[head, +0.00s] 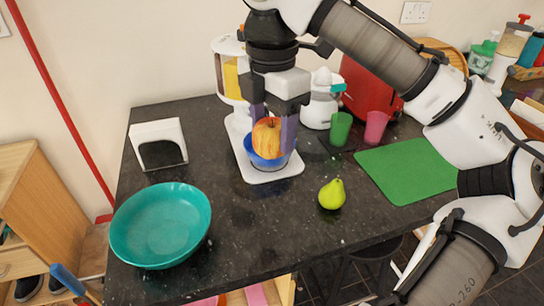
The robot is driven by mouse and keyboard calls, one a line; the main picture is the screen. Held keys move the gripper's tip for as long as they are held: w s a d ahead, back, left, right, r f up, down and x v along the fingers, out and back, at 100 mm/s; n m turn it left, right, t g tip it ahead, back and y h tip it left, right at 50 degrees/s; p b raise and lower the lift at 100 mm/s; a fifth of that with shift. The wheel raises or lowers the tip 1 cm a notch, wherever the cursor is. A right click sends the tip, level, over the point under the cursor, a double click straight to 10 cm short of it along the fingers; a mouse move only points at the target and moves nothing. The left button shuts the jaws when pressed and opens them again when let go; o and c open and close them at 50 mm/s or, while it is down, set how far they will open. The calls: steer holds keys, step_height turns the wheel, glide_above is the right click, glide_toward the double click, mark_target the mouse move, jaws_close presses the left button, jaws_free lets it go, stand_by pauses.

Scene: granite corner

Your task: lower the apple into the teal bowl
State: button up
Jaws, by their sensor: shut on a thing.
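The red and yellow apple (267,140) is between the fingers of my gripper (274,135), which is shut on it. The apple is at or just above a blue bowl (266,160); whether it touches that bowl I cannot tell. The blue bowl stands on the white base of a kitchen scale or similar appliance. The teal bowl (160,224) is empty and stands at the front left of the dark counter, well to the left of and nearer than my gripper.
A green pear (332,194) lies right of the white base (272,176). A napkin holder (158,144) stands behind the teal bowl. A green mat (408,168), a green cup (340,128) and a pink cup (376,127) are at the right. The counter between the teal bowl and pear is clear.

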step_height(320, 180, up, 2)
steer(key=s+a+r+p, duration=0.1)
steer(key=s+a+p, duration=0.2)
steer(key=a+p, duration=0.5)
steer(key=s+a+f, duration=0.2)
steer(key=a+f, duration=0.2)
steer(key=a, duration=0.4)
steer(key=s+a+f+b, duration=0.1)
steer(key=s+a+f, duration=0.1)
steer(key=a+f, duration=0.3)
steer(key=shift+s+a+f+b, duration=0.15)
steer(key=shift+a+f+b, duration=0.15)
steer(key=shift+a, duration=1.3)
steer(key=shift+f+b, duration=1.6)
steer(key=shift+f, duration=1.2)
steer(key=shift+f+b, duration=0.8)
steer(key=shift+f, duration=0.6)
steer(key=o, duration=1.1)
